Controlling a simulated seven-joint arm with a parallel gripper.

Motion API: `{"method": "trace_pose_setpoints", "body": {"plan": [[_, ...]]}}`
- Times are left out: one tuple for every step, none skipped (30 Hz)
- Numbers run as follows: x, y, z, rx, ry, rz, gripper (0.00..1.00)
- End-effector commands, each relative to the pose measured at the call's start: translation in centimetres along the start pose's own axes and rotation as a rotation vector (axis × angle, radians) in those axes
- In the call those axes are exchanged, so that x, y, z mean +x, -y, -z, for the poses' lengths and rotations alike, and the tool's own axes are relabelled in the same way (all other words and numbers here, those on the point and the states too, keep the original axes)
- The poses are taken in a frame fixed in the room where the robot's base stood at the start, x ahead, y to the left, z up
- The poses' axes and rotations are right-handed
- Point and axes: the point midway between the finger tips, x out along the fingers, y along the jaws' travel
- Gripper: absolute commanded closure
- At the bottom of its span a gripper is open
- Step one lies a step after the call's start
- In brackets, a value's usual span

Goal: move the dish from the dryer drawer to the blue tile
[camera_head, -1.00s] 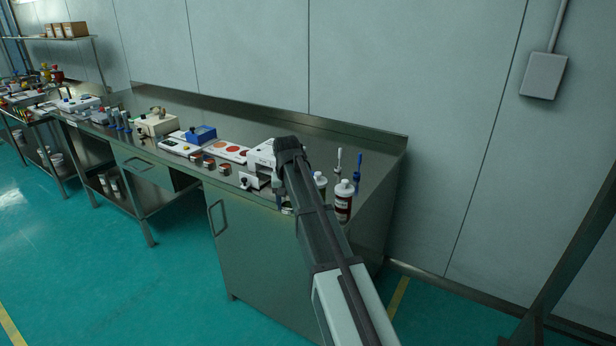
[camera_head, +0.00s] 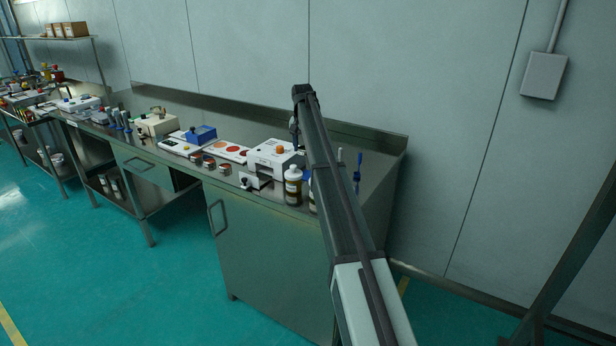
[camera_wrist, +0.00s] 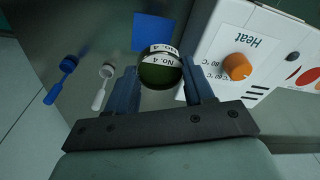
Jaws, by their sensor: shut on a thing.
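A small round dish (camera_wrist: 160,76) with dark green contents and a "No. 4" label sits between the two fingers of my gripper (camera_wrist: 163,88) in the wrist view. The gripper is shut on it and holds it above the steel bench. The blue tile (camera_wrist: 153,32) lies flat on the bench just beyond the dish. The white dryer (camera_wrist: 240,45), marked "Heat" with an orange knob, is to the right. In the head view the dryer (camera_head: 274,153) has its drawer (camera_head: 262,182) out at the front.
Bottles (camera_head: 293,187) stand at the bench front beside the dryer. A blue-handled tool (camera_wrist: 61,82) and a white one (camera_wrist: 102,88) are left of the gripper in the wrist view. A plate with red discs (camera_head: 226,150) is left of the dryer in the head view.

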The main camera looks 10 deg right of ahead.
Motion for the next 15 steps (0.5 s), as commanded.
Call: {"method": "trace_pose_setpoints", "body": {"plan": [[0.0, -0.6, 0.5, 0.002, 0.0, 0.0, 0.77], [0.1, -0.8, 0.6, 0.001, 0.0, 0.0, 0.77], [0.1, -1.1, 0.8, 0.001, 0.0, 0.0, 0.77], [0.2, -1.2, 0.8, 0.001, 0.0, 0.0, 0.77], [0.4, -1.3, 0.9, 0.001, 0.001, 0.0, 0.77], [0.7, -1.4, 0.8, 0.001, 0.001, 0.0, 0.77], [1.0, -1.4, 0.8, 0.001, 0.001, 0.0, 0.77], [1.4, -1.4, 0.8, 0.001, 0.001, 0.0, 0.77], [1.9, -1.4, 0.7, 0.001, 0.001, 0.0, 0.77], [2.3, -1.4, 0.6, 0.001, 0.001, 0.0, 0.77], [2.8, -1.4, 0.5, 0.001, 0.001, 0.0, 0.77], [3.4, -1.4, 0.5, 0.001, 0.001, 0.0, 0.77], [3.9, -1.4, 0.4, 0.001, 0.002, 0.0, 0.77], [4.4, -1.4, 0.3, 0.001, 0.002, 0.0, 0.77], [5.1, -1.4, 0.2, 0.001, 0.002, 0.0, 0.77]]}}
